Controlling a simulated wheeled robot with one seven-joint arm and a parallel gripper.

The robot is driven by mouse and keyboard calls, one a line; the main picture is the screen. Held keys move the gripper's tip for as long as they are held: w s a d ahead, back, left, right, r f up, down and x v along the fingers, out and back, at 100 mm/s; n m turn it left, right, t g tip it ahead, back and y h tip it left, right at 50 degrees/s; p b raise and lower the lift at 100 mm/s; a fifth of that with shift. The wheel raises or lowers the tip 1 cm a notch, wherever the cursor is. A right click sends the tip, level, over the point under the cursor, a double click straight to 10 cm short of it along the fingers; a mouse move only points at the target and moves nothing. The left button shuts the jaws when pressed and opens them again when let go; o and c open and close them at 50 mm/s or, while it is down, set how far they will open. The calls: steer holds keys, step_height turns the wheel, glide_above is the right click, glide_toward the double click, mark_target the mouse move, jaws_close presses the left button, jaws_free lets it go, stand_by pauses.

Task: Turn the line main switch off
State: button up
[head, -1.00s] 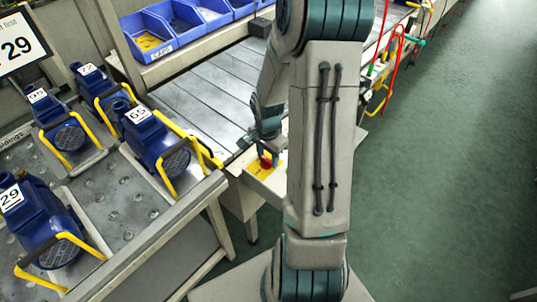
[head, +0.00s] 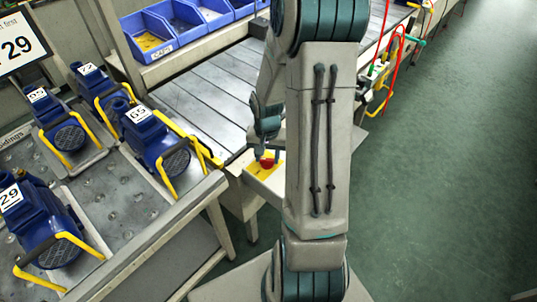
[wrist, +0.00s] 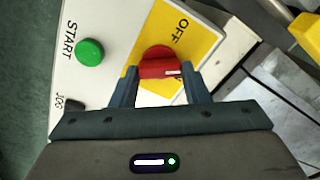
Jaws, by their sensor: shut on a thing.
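The line main switch is a red rotary knob (wrist: 157,64) on a yellow plate (wrist: 190,45) marked OFF. In the wrist view my gripper (wrist: 158,80) has its two fingers on either side of the knob's red handle, shut on it. The handle lies crosswise in the picture, with a white mark near its right end. Part of the plate's lettering is hidden by the right finger. In the head view the red knob (head: 267,163) shows on its yellow plate at the end of the conveyor, with my gripper (head: 264,152) at it.
A green START button (wrist: 90,52) and a dark JOG button (wrist: 74,103) sit left of the yellow plate. Blue pumps (head: 155,140) with yellow handles stand on the left bench. Blue bins (head: 150,38) line the back. Green floor at right is clear.

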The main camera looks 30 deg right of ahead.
mark_target(266, 158)
steer(key=n, duration=0.5)
steer(key=shift+w+a+r+n, duration=0.1)
steer(key=shift+w+r+n, duration=0.1)
steer(key=shift+n, duration=0.1)
steer(key=n+p, duration=0.1)
steer(key=n, duration=0.4)
steer(key=shift+p, duration=0.3)
steer(key=shift+n, duration=0.4)
steer(key=o, duration=1)
steer(key=shift+a, duration=0.1)
steer(key=shift+f, duration=0.1)
step_height(266, 158, up, 14)
steer(key=shift+f+p, duration=0.1)
steer(key=shift+p, duration=0.2)
